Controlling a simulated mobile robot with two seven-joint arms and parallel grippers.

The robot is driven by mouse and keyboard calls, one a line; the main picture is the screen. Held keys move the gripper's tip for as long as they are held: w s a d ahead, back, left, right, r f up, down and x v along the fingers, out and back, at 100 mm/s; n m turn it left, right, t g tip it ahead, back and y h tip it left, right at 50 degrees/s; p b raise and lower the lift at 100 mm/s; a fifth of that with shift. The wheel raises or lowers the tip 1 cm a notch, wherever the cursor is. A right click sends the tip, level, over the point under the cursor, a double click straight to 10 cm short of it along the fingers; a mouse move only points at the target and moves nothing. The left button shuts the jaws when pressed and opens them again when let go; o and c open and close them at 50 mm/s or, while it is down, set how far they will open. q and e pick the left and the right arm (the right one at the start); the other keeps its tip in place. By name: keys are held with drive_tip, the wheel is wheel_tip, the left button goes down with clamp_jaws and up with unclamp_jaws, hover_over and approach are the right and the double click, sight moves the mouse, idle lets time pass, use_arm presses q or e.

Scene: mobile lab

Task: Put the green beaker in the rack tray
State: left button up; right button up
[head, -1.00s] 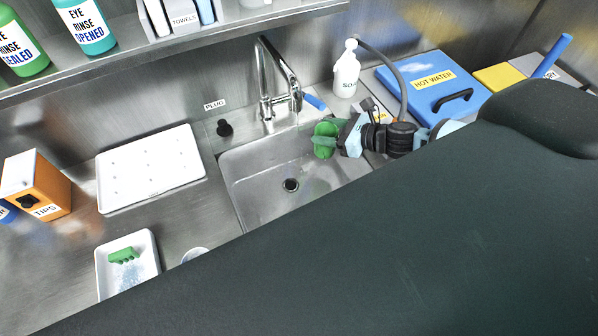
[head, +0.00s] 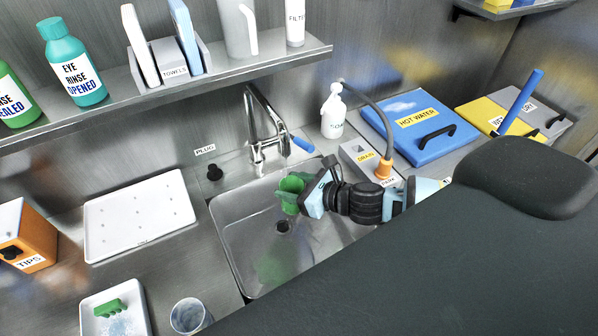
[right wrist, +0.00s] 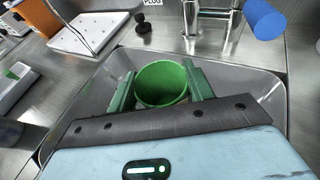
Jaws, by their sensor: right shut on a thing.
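The green beaker (head: 291,184) is in my right gripper (head: 287,198), held above the back part of the sink (head: 225,235). The right wrist view shows the beaker (right wrist: 162,84) between the two green fingers of my gripper (right wrist: 160,92), its open mouth toward the camera. The beaker looks tilted in the head view. The white tray with rows of small pegs or dots (head: 140,215), which looks like the rack tray, lies flat left of the sink and is empty. It also shows partly in the right wrist view (right wrist: 92,32). My left gripper is not in view.
A faucet (head: 258,150) with a blue handle stands behind the sink, close to the beaker. A black plug (head: 214,173) sits between tray and faucet. A soap bottle (head: 334,115) and blue hot-water lid (head: 420,125) are to the right. A clear cup (head: 188,316) stands front left.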

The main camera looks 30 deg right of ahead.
drive_tip(key=s+a+r+m+t+h, duration=0.1)
drive_tip(key=s+a+r+m+h, duration=0.2)
drive_tip(key=s+r, duration=0.7)
drive_tip(key=r+m+h, duration=0.1)
drive_tip(key=m+h, duration=0.1)
drive_tip(key=h, duration=0.1)
drive_tip(key=shift+r+t, duration=0.15)
drive_tip(key=shift+t, duration=0.15)
drive_tip(key=shift+a, duration=0.15)
